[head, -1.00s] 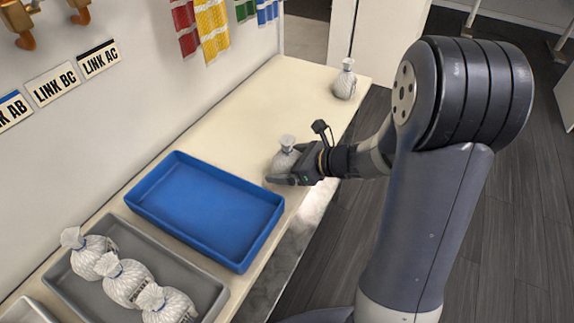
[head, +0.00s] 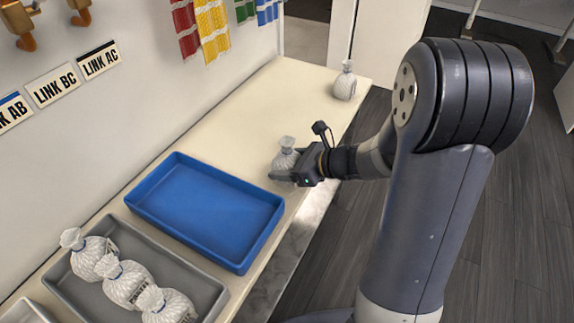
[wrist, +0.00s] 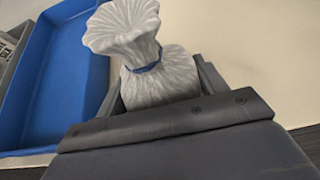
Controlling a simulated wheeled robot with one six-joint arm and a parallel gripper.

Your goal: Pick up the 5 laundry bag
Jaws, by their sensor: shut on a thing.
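A white laundry bag with a blue tie (head: 286,158) stands upright at the table's front edge, to the right of the blue tray. My gripper (head: 285,178) is shut on this bag, low on its body. In the wrist view the bag (wrist: 157,82) sits between the fingers (wrist: 160,100), its ruffled top leaning a little left. A second bag (head: 345,84) stands alone at the far right end of the table. Three more bags, one of them here (head: 127,285), lie in the grey tray at the lower left. No number is readable on the held bag.
The empty blue tray (head: 276,208) lies just left of my gripper, and the grey tray (head: 209,298) is nearer. Link signs (head: 54,84) and coloured cloths (head: 212,30) hang on the wall. The table (head: 235,125) is clear behind the held bag.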

